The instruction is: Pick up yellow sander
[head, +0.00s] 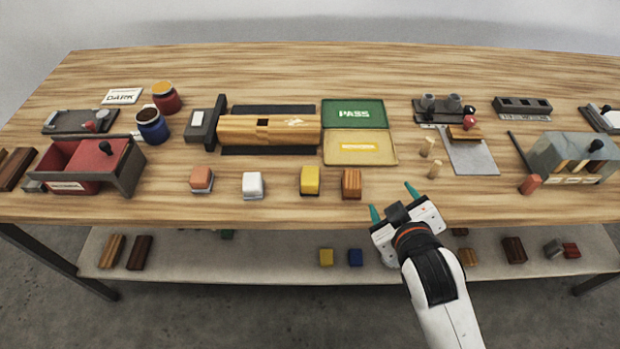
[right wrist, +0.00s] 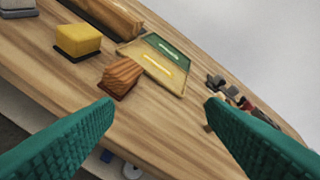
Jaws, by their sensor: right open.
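The yellow sander (head: 310,180) is a small yellow block on a dark base. It stands on the table near the front edge, between a white block and a wooden block. In the right wrist view the yellow sander (right wrist: 78,41) is at the upper left, beyond the wooden block (right wrist: 122,76). My right gripper (head: 393,201) is open and empty, with teal fingers, at the table's front edge. It is to the right of the wooden block and apart from the sander. In the right wrist view its fingers (right wrist: 158,108) spread wide with nothing between them. My left gripper is not in view.
The wooden block (head: 351,184) stands between the sander and my right gripper. A white block (head: 253,185) and an orange block (head: 201,179) stand to the left. The green and yellow PASS tray (head: 392,145) lies behind. A lower shelf (head: 290,268) holds several small blocks.

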